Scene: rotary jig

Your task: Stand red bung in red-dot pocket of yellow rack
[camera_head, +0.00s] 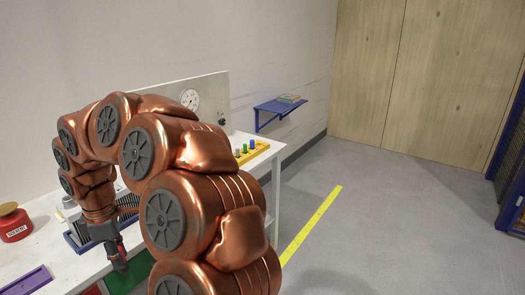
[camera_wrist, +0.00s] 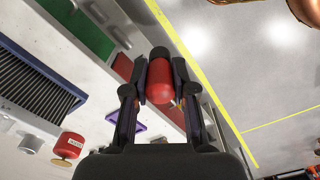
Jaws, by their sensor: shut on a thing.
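The red bung (camera_wrist: 160,85) is between the two fingers of my gripper (camera_wrist: 160,88) in the wrist view, and the fingers are shut on it. In the head view my gripper (camera_head: 118,258) points down at the front edge of the white bench, left of my arm. The yellow rack (camera_head: 262,147) stands at the bench's far right end, partly hidden by my arm. Several pegs stand in it, among them a green one (camera_head: 245,148) and a blue one (camera_head: 252,144). The red dot and its pocket cannot be made out.
On the bench (camera_head: 55,255) are a red labelled can (camera_head: 14,223), a purple tray (camera_head: 27,281) and a dark ribbed block (camera_head: 78,238). Green and red panels show below the bench edge. A blue wall shelf (camera_head: 279,108) is beyond the rack. Open floor lies to the right.

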